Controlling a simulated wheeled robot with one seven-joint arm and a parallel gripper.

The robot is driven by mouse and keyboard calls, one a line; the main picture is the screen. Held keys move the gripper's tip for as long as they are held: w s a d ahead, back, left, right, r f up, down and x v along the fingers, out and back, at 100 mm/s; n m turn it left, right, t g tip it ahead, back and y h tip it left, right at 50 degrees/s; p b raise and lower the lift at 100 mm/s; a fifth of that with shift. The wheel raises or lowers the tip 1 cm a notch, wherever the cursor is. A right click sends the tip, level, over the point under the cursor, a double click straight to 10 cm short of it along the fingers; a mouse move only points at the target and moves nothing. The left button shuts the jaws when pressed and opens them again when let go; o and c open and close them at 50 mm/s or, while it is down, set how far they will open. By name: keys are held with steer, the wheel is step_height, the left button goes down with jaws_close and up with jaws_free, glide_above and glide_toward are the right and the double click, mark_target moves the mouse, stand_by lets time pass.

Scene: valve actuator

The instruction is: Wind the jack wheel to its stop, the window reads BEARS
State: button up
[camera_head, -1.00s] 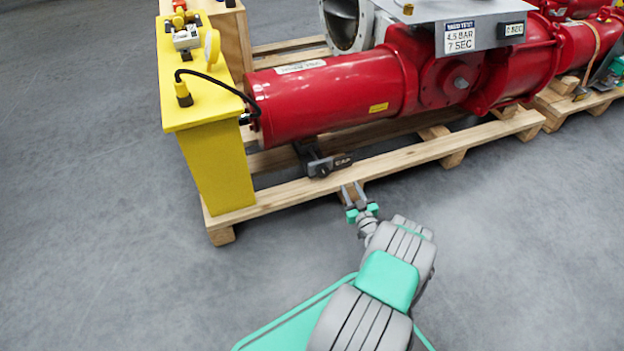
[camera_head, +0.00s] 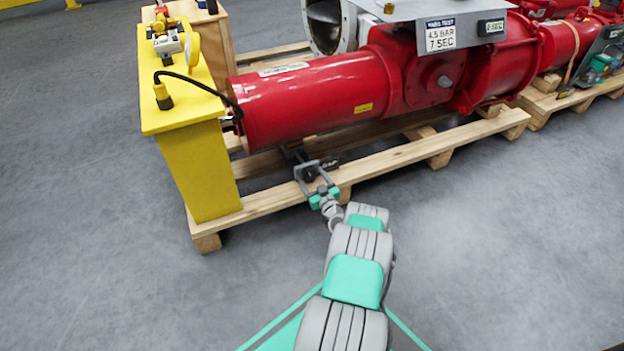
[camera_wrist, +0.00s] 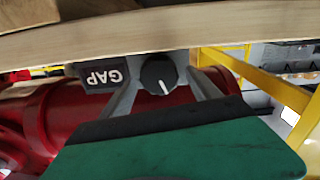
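The jack wheel (camera_wrist: 158,73) is a round dark knob with a white pointer line, under the near end of the red cylinder. Beside it the window (camera_wrist: 102,76) reads GAP, upside down in the wrist view. In the head view the jack's dark block (camera_head: 332,163) is partly hidden by my gripper. My gripper (camera_head: 314,170) is at the pallet's front edge, its fingers apart and one on each side of the wheel. Whether the fingers touch its rim cannot be told. The teal gripper body (camera_wrist: 180,150) fills the bottom of the wrist view.
The red actuator cylinder (camera_head: 310,98) lies on a wooden pallet (camera_head: 400,160). A pallet plank (camera_wrist: 130,32) crosses close above the wheel in the wrist view. A yellow stand (camera_head: 205,165) with a black cable is at left. Grey floor in front is clear.

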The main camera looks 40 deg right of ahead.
steer(key=c, duration=1.4)
steer(key=shift+o, duration=0.2)
steer(key=shift+m, duration=0.4)
steer(key=m, duration=0.5)
steer(key=shift+d+m, duration=0.2)
steer(key=shift+m, duration=0.1)
steer(key=m, duration=0.5)
steer(key=shift+s+d+f+m, duration=0.1)
steer(key=shift+m, duration=0.2)
steer(key=o, duration=1.4)
steer(key=shift+c, duration=0.2)
